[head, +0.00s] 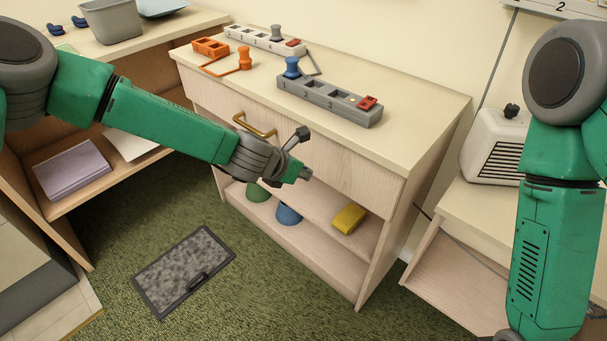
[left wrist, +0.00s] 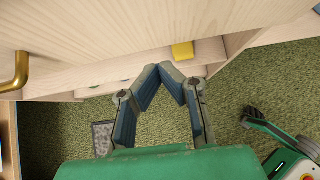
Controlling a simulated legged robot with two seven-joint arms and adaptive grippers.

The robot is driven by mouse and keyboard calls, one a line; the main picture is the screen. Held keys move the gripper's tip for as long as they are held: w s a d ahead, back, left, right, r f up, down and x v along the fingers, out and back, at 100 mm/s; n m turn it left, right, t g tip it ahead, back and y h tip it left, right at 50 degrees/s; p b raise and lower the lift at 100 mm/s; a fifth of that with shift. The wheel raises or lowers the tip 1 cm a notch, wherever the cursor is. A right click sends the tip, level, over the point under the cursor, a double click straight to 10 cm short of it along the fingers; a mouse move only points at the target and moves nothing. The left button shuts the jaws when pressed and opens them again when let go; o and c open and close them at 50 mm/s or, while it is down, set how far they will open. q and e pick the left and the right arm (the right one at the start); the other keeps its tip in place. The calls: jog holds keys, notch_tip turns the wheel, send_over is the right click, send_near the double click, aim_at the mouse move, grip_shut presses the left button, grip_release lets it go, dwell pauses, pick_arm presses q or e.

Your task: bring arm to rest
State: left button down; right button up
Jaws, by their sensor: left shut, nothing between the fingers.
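My left gripper (head: 303,172) is in front of the wooden cabinet (head: 420,120), beside the drawer front and to the right of its brass handle (head: 254,126). In the left wrist view its two fingers meet at the tips (left wrist: 173,72), shut with nothing between them. The handle shows at the left edge there (left wrist: 16,72), apart from the fingers. My left arm reaches in from the left across the head view. My right arm hangs down at the right, and its gripper is outside the head view.
The cabinet top bears grey socket blocks (head: 325,100) and an orange holder (head: 211,47). A yellow block (head: 349,218) and a blue bowl (head: 288,215) are on the lower shelf. A dark-framed panel (head: 184,270) lies on the green carpet. A white heater (head: 494,146) stands at right.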

pick_arm(q)
jog(key=p+v, duration=0.1)
jog(key=v, duration=0.6)
jog(key=s+a+f+m+g+y, duration=0.15)
jog(key=s+a+f+m, duration=0.25)
jog(key=s+f+m, duration=0.45)
jog(key=s+a+f+m+g+y, duration=0.15)
jog(key=s+a+f+m, duration=0.35)
jog(key=s, duration=0.6)
jog(key=s+a+f+m+g+y, duration=0.2)
jog(key=s+a+m+g, duration=0.1)
jog(key=s+a+m, duration=1)
jog(key=shift+s+f+m+y, duration=0.3)
jog(key=shift+s+m, duration=0.75)
jog(key=shift+s, duration=0.15)
